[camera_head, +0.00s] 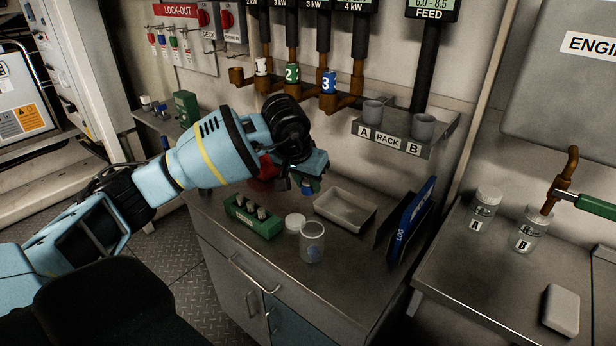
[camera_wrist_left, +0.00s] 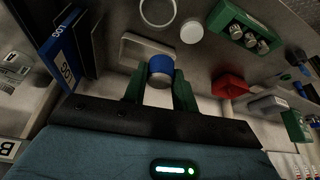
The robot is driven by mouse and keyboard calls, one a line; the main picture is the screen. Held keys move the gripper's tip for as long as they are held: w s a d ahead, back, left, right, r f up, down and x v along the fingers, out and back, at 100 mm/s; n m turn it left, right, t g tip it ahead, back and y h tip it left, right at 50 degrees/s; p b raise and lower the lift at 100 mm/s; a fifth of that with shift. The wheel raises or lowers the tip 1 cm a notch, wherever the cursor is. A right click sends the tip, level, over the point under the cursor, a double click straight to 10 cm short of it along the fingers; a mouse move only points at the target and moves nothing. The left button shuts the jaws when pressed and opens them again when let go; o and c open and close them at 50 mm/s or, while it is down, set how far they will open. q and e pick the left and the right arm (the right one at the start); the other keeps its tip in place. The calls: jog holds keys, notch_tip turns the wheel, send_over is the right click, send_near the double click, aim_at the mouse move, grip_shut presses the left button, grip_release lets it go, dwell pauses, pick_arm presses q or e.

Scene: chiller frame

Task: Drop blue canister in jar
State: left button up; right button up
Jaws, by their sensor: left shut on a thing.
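My left gripper (camera_head: 308,184) reaches in from the left above the bench. Its green fingers (camera_wrist_left: 158,88) are shut on the blue canister (camera_wrist_left: 160,66), which has a grey end. In the head view only a small blue part of the canister shows below the gripper. The clear jar (camera_head: 312,248) stands open and upright near the bench's front edge, below and in front of the gripper. The jar (camera_wrist_left: 158,12) also shows at the top of the left wrist view. A white lid (camera_head: 295,222) lies beside it. The canister is apart from the jar. My right gripper is not in view.
A grey tray (camera_head: 345,206) lies right of the gripper, with a blue log binder (camera_head: 411,222) beyond it. A green block (camera_head: 253,214) holding several small cylinders is on the left. A red object (camera_head: 266,174) is behind the gripper. Jars A (camera_head: 483,208) and B (camera_head: 531,230) stand on the right-hand bench.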

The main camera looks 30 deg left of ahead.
aim_at(304, 190)
pick_arm(q)
notch_tip(304, 190, down, 4)
jog(key=shift+r+b, duration=0.2)
jog(key=shift+b, duration=0.35)
jog(key=shift+f, duration=0.5)
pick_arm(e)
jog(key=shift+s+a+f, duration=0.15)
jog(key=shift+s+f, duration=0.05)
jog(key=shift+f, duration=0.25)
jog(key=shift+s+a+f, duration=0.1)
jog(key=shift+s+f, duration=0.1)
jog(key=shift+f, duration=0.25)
pick_arm(q)
jog(key=shift+r, duration=0.1)
jog(key=o, duration=0.8)
jog(key=shift+o, duration=1.1)
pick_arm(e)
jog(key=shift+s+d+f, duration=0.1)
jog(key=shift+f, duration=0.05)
